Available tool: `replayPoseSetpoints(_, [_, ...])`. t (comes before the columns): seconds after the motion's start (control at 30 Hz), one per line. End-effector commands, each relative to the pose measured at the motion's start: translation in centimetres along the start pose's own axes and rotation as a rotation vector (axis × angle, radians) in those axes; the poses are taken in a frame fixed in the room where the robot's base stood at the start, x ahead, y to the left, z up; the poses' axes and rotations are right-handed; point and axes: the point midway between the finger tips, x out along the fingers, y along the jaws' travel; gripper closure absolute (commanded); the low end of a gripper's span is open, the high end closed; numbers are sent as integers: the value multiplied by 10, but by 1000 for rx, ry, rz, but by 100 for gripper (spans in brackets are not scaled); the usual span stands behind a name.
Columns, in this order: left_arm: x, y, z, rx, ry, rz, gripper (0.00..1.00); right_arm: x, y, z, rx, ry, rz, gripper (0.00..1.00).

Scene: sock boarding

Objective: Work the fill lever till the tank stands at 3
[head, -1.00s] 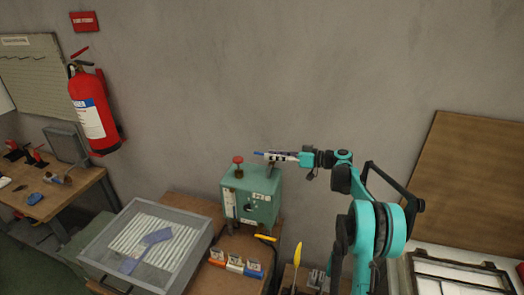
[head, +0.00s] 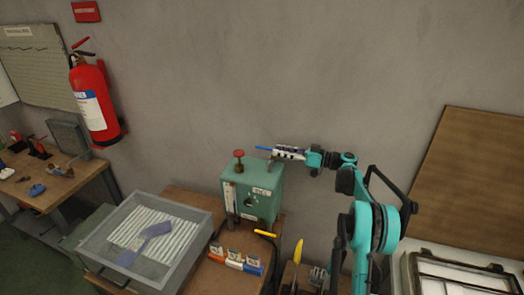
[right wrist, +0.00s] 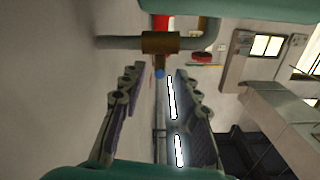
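The tank is a green box (head: 262,207) with a red knob (head: 239,154) on top and a pale upright gauge strip (head: 229,197) on its front. The gauge level is too small to read. A blue-ended rod (head: 262,148), perhaps the fill lever, shows just left of my right gripper (head: 275,151), above and behind the tank. In the right wrist view my right gripper (right wrist: 158,88) has its fingers apart. The blue end (right wrist: 158,72) shows in line with the gap, below a brass fitting (right wrist: 160,42); contact cannot be told. My left gripper is not in view.
A grey tray (head: 198,215) with white ribs and a blue-grey piece stands left of the tank. Small white, orange and blue labelled blocks (head: 235,259) lie in front. A yellow-handled tool (head: 298,252) stands at right. A fire extinguisher (head: 97,103) hangs on the wall.

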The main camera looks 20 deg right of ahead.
Motion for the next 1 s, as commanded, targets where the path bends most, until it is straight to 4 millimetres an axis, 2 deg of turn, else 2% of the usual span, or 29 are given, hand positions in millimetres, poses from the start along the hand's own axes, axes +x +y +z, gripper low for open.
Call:
replayPoseSetpoints(0.17, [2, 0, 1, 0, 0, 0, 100, 10, 0, 1, 0, 0, -1, 68])
replayPoseSetpoints(0.4, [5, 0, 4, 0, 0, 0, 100, 50, 0, 2, 0, -1, -3, 68])
replayPoseSetpoints(0.6, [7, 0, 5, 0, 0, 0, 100, 73, 0, 1, 0, 0, -1, 68])
replayPoseSetpoints(0.93, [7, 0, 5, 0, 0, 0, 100, 78, 0, 1, 0, 0, 0, 68])
replayPoseSetpoints(0.97, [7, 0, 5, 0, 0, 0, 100, 78, 0, 1, 0, 0, 0, 71])
replayPoseSetpoints(1.0, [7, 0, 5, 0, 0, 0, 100, 78, 0, 1, 0, 0, 0, 81])
